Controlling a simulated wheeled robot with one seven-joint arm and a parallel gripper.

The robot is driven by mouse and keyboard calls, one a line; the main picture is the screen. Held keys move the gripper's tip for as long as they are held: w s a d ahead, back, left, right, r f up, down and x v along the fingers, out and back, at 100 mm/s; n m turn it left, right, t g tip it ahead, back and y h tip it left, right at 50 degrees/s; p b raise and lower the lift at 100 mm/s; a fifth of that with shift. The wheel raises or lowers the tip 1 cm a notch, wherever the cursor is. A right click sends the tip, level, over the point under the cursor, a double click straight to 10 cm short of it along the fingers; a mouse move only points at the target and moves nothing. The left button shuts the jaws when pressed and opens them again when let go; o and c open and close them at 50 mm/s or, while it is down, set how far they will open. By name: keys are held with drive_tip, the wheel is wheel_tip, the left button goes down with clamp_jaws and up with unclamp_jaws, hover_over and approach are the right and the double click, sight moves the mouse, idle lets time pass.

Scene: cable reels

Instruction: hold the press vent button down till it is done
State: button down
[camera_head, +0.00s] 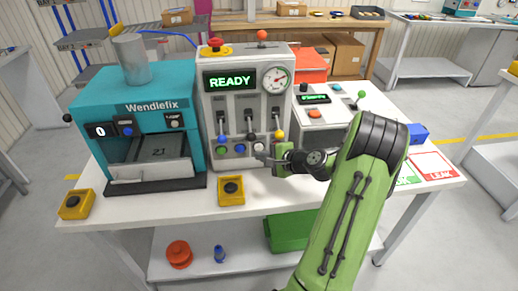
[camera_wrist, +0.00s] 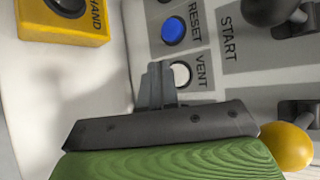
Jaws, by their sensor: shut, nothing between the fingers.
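The white vent button (camera_head: 258,147) sits low on the grey control panel (camera_head: 207,115). In the wrist view the vent button (camera_wrist: 181,74) shows beside its VENT label, partly hidden by my fingers. My gripper (camera_head: 268,157) is shut and empty, with its fingertips at the panel by this button. The fingertips (camera_wrist: 159,72) overlap the button's left edge in the wrist view. I cannot tell whether they touch it or whether it is pressed in. The panel display (camera_head: 230,81) reads READY in green. A round gauge (camera_head: 276,79) is at its right.
The blue RESET button (camera_wrist: 173,31) is close to the vent button. Levers with dark and yellow knobs (camera_wrist: 287,147) stick out nearby. The teal Wendlefix press (camera_head: 160,100) stands left. Yellow button boxes (camera_head: 231,191) are at the table's front edge.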

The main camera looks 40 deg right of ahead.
idle(0.5)
drive_tip(key=shift+w+d, duration=0.25)
drive_tip(key=shift+w, duration=0.1)
drive_tip(key=shift+w+d+p, duration=0.15)
drive_tip(key=shift+w+p, duration=0.15)
drive_tip(key=shift+p, duration=0.15)
drive_tip(key=shift+w+d+r, duration=0.15)
drive_tip(key=shift+w+r, duration=0.1)
drive_tip(key=shift+r, duration=0.15)
idle(1.8)
drive_tip(key=shift+s+f, duration=0.1)
drive_tip(key=shift+f, duration=0.05)
idle(1.4)
drive_tip(key=shift+s+a+f, duration=0.25)
drive_tip(key=shift+s+a, duration=0.25)
drive_tip(key=shift+s, duration=0.15)
